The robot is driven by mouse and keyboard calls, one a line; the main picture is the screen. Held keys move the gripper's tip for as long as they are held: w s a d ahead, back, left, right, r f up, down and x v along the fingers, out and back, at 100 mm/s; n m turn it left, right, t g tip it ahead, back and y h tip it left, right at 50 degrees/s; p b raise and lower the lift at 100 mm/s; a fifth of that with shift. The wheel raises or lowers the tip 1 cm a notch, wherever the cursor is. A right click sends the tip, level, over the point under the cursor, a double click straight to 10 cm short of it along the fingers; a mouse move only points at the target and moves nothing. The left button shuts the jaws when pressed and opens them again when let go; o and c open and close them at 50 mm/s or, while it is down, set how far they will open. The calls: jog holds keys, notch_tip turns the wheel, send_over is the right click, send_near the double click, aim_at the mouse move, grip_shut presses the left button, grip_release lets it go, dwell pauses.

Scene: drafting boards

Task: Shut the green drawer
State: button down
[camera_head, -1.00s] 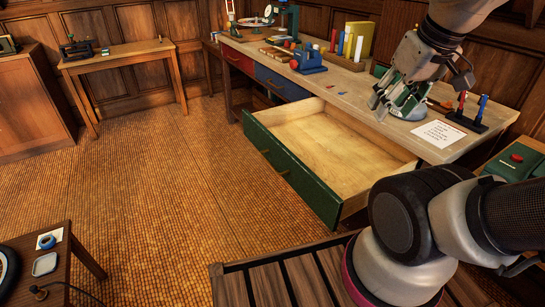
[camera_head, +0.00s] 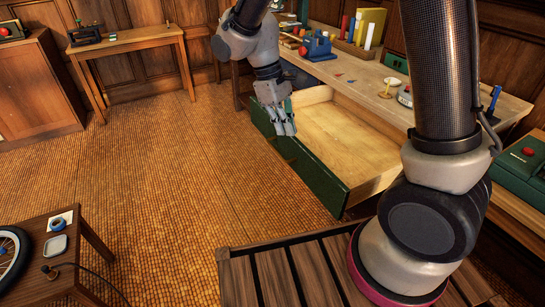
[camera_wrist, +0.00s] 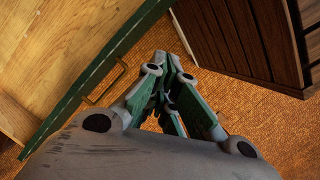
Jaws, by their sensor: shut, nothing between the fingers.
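The green drawer (camera_head: 318,179) is pulled far out from the workbench, and its bare wooden inside shows empty. My gripper (camera_head: 287,130) is shut and empty. In the wrist view the drawer's green front edge (camera_wrist: 62,118) runs diagonally on the left with a brass handle (camera_wrist: 107,84). My gripper (camera_wrist: 172,75) points down past the outer side of that front, over the floor. I cannot tell whether it touches the front.
The workbench top (camera_head: 375,85) holds books, a blue device (camera_head: 317,46) and small items. A slatted wooden surface (camera_head: 290,275) lies below my arm. A small table (camera_head: 62,240) stands at lower left. The tiled floor (camera_head: 170,190) before the drawer is clear.

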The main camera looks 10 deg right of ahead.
jog(key=w+a+f+n+t+h, duration=0.1)
jog(key=w+a+f+n, duration=0.5)
jog(key=w+a+f, duration=0.3)
jog(key=s+d+f, duration=0.1)
jog(key=d+f, duration=0.6)
jog(key=f, duration=0.1)
jog(key=shift+d+n+h, duration=0.25)
jog(key=shift+n+h, duration=0.05)
jog(key=shift+n, duration=0.1)
jog(key=w+d, duration=0.3)
jog(key=d, duration=0.9)
jog(key=w+d, duration=0.3)
jog(key=d, duration=0.9)
jog(key=w+d, duration=0.4)
jog(key=d, duration=0.9)
